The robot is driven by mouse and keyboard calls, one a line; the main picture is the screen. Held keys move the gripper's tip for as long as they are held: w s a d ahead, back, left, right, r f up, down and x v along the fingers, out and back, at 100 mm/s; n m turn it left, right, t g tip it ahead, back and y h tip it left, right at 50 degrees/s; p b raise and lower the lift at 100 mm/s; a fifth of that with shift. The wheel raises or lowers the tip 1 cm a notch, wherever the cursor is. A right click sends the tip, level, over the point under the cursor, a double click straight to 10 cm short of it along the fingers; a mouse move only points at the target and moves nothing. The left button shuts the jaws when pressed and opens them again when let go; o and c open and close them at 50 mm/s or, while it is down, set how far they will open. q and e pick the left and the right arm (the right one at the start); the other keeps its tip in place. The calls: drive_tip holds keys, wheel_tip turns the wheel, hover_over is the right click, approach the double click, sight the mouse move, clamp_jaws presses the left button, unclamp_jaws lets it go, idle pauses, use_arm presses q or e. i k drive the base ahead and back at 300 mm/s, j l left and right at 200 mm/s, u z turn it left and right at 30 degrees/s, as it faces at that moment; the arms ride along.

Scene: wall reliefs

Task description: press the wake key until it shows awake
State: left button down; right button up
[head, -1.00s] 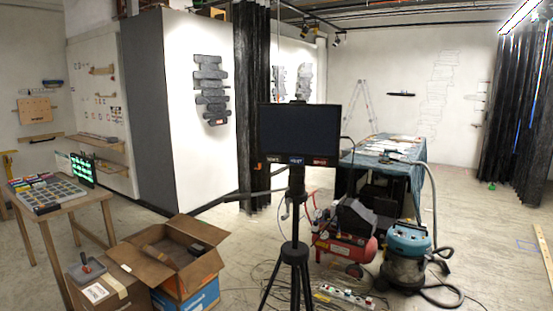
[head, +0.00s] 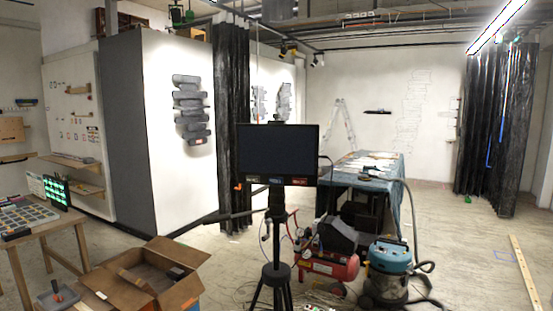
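A black screen (head: 277,152) stands upright on a dark tripod (head: 276,260) in the middle of the head view. Its face is dark and shows no lit picture. A row of small labelled keys runs along its lower edge: a dark one at the left (head: 252,179), a blue one in the middle (head: 276,180) and a red one at the right (head: 300,181). The labels are too small to read surely, so I cannot tell for certain which is the wake key. Neither of my grippers is in view.
An open cardboard box (head: 155,275) stands on the floor at front left, beside a wooden table (head: 50,230). A red compressor (head: 325,262) and a blue-topped vacuum (head: 390,258) stand right of the tripod. Cables lie around its foot. The floor farther right is mostly clear.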

sight(253, 180)
drive_tip(key=i+l+u, duration=0.1)
drive_tip(key=i+l, duration=0.15)
drive_tip(key=i+l+u, duration=0.2)
drive_tip(key=i+l, duration=0.25)
drive_tip(key=l, duration=0.15)
drive_tip(key=i+l+u, duration=0.1)
drive_tip(key=l, duration=0.25)
drive_tip(key=i+l+u, duration=0.1)
drive_tip(key=i+l, duration=0.35)
drive_tip(key=l, duration=0.2)
drive_tip(key=i+l+u, duration=0.15)
drive_tip(key=l, duration=0.2)
drive_tip(key=i+l+u, duration=0.1)
drive_tip(key=l, duration=0.3)
drive_tip(key=i, duration=0.1)
